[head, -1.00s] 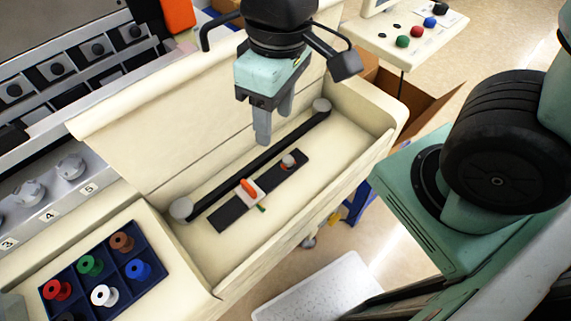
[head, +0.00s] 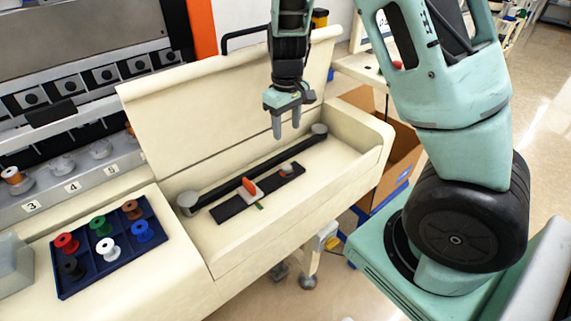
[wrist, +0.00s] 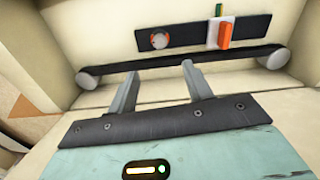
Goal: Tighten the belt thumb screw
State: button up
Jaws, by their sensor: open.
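The thumb screw is probably the small round knob (head: 287,171) with an orange mark, at the right end of a dark plate (head: 230,208) in the open cream compartment. The knob also shows in the wrist view (wrist: 160,41). A white block with an orange lever (head: 249,186) sits further left on that plate, beside a green mark (wrist: 219,10). The black belt (head: 245,168) runs behind the plate between two grey pulleys. My gripper (head: 285,132) is open and empty above the compartment. In the wrist view its fingertips (wrist: 158,70) point toward the knob, apart from it.
The raised cream lid (head: 190,115) stands behind the compartment. A blue tray (head: 75,285) with several coloured spools lies to the left. The compartment's front wall and right end rise around the plate. A cardboard box (head: 400,150) is beyond the right end.

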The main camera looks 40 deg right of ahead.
aim_at(287, 167)
notch_tip(287, 167, down, 13)
dwell(0.3)
jog(key=c, duration=1)
